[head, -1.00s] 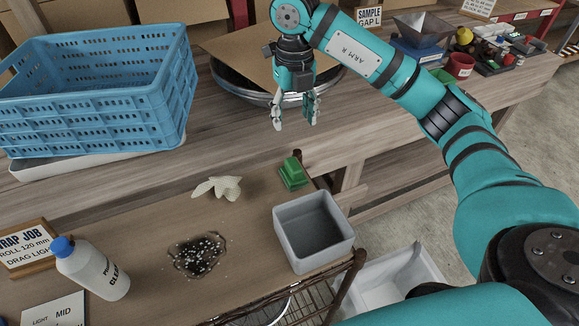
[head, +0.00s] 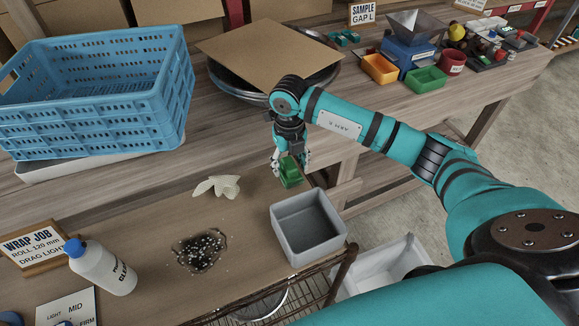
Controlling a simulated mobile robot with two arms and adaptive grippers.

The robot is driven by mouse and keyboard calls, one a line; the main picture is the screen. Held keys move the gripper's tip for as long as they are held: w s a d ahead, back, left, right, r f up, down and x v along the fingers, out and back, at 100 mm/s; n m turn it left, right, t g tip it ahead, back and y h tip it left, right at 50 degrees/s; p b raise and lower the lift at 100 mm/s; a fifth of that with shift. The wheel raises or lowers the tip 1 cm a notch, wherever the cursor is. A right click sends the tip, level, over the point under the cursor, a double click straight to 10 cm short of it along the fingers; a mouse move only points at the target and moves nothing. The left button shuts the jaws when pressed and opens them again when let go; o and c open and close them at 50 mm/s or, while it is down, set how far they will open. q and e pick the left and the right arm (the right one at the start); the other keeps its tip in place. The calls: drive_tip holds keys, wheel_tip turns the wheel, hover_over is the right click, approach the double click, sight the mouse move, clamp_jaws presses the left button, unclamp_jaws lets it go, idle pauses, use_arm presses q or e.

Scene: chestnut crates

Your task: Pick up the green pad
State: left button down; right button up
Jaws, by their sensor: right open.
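The green pad (head: 290,173) is a small green block near the back right of the lower wooden table, behind the grey bin. My right gripper (head: 290,163) is right above it, pointing down, with its fingers on either side of the pad's upper part. The fingers are open, and I cannot tell whether they touch the pad. Part of the pad's top is hidden by the gripper. My left gripper is not in view.
A grey bin (head: 338,234) stands just in front of the pad. A crumpled pale glove (head: 218,186) lies left of it, near a dark spill (head: 200,250). A white bottle (head: 104,270) and a blue crate (head: 160,110) are further left.

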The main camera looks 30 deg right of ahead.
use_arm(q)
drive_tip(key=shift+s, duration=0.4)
use_arm(e)
drive_tip(key=shift+f, duration=0.2)
clamp_jaws()
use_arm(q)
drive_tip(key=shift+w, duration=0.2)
